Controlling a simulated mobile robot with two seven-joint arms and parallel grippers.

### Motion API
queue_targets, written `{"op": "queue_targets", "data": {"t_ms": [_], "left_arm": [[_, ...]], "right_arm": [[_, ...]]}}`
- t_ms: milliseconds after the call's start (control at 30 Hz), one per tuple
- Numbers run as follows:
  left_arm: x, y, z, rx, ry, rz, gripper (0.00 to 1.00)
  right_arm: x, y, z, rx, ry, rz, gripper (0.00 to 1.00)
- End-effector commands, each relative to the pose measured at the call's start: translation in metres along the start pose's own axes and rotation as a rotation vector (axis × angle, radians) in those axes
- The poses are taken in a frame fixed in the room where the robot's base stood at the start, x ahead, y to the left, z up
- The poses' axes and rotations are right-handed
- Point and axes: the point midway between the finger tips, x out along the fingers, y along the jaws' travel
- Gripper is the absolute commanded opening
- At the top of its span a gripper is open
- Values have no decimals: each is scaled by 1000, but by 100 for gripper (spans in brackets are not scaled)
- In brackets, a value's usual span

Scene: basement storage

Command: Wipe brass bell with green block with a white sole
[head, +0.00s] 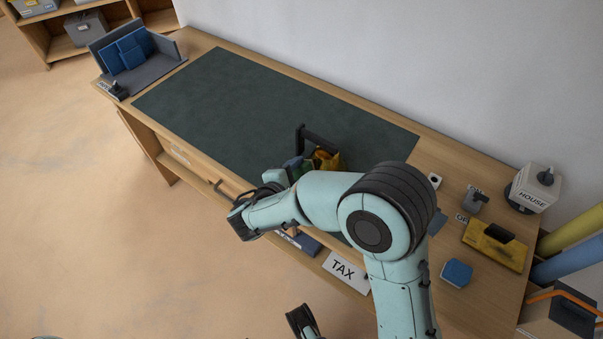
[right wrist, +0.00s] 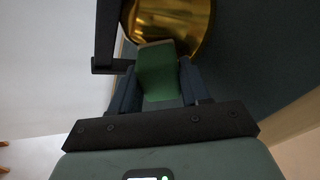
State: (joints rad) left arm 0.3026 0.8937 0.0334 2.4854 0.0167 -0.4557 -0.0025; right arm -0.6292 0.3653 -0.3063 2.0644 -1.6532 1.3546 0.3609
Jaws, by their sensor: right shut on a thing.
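The brass bell (head: 328,160) hangs at a black stand (head: 318,138) on the dark mat, partly hidden by my right arm. In the right wrist view the shiny bell (right wrist: 178,22) fills the top middle, beside the black stand (right wrist: 107,35). My right gripper (right wrist: 158,82) is shut on the green block (right wrist: 157,72), with a blue finger on each side. The block's pale sole edge (right wrist: 155,44) faces the bell and overlaps its lower edge; I cannot tell whether they touch. In the head view the green block (head: 306,168) shows only as a sliver.
The dark mat (head: 220,105) is mostly clear to the left. A grey tray with blue pieces (head: 128,52) stands at the far left. A yellow block with a black handle (head: 495,245), a blue sponge-like block (head: 457,273) and a HOUSE box (head: 533,188) stand at the right.

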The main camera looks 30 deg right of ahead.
Motion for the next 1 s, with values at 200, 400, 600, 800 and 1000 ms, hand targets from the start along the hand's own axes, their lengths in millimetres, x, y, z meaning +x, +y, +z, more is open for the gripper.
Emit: {"op": "queue_targets", "data": {"t_ms": [200,400,600,800,1000], "left_arm": [[5,-3,-1,-8,-1,-6,43],[0,-1,0,-9,-1,-6,43],[-7,1,0,-8,1,-5,43],[-13,4,1,-4,2,-2,43],[-14,5,1,-2,2,0,43]], "right_arm": [[-1,-1,-1,-1,1,0,22],[-18,0,-3,-2,3,2,22],[-39,0,-5,0,3,2,22],[-56,0,-7,-1,1,1,22],[-60,0,-8,0,1,0,22]]}}
